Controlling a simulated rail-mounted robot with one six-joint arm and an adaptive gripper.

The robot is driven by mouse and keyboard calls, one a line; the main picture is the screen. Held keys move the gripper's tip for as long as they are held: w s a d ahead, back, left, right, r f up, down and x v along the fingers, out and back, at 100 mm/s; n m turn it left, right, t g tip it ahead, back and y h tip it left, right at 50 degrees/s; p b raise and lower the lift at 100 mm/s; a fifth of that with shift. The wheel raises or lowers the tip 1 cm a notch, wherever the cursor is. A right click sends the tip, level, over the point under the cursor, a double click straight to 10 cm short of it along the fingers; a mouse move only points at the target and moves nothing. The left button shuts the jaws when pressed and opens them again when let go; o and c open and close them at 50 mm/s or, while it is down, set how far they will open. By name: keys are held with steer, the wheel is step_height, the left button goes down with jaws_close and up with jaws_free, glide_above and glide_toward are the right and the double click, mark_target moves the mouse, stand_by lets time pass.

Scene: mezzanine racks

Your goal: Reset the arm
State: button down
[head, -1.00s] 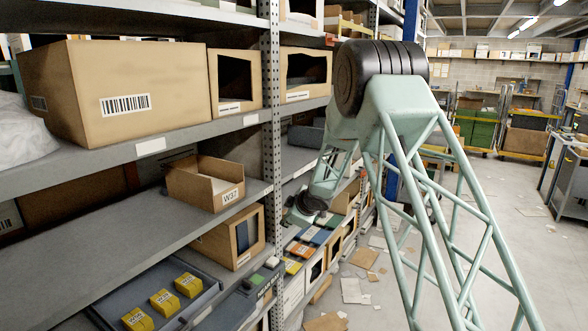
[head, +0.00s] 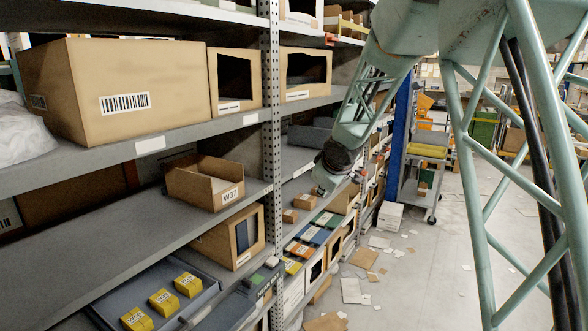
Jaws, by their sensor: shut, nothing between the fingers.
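My arm is pale green lattice work with dark joints and fills the right and upper middle of the head view. Its forearm slopes down and left to a dark wrist joint. My gripper (head: 322,186) hangs below that joint, small in the picture, beside the rack's middle shelf behind the perforated upright. Its fingers look shut, with nothing seen in them. Two small brown boxes (head: 298,207) sit on the shelf just below and left of it. I see no contact with them.
The perforated grey upright (head: 271,120) stands left of my gripper. An open bin marked W37 (head: 205,182) and a large carton (head: 118,92) are on the nearer shelves. Yellow packs (head: 163,301) lie in a low tray. A trolley (head: 421,185) stands in the aisle, with papers on the floor.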

steer(key=s+d+r+m+g+h, duration=0.15)
steer(key=s+d+r, duration=0.3)
steer(key=s, duration=0.55)
steer(key=s+d+r+m, duration=0.3)
steer(key=s+d+r, duration=0.15)
steer(key=s, duration=0.55)
steer(key=s+d+r+m+g+h, duration=0.15)
steer(key=s+d+r, duration=0.3)
steer(key=s, duration=0.65)
steer(key=s+a+f+m+g+y, duration=0.1)
steer(key=s+f+m, duration=0.1)
steer(key=s, duration=1.6)
steer(key=s+a+f+m+g+y+b, duration=0.1)
steer(key=s+f+m, duration=0.1)
steer(key=s, duration=1.7)
steer(key=shift+s+a+m+b, duration=0.25)
steer(key=shift+m+b, duration=0.05)
steer(key=shift+m, duration=0.1)
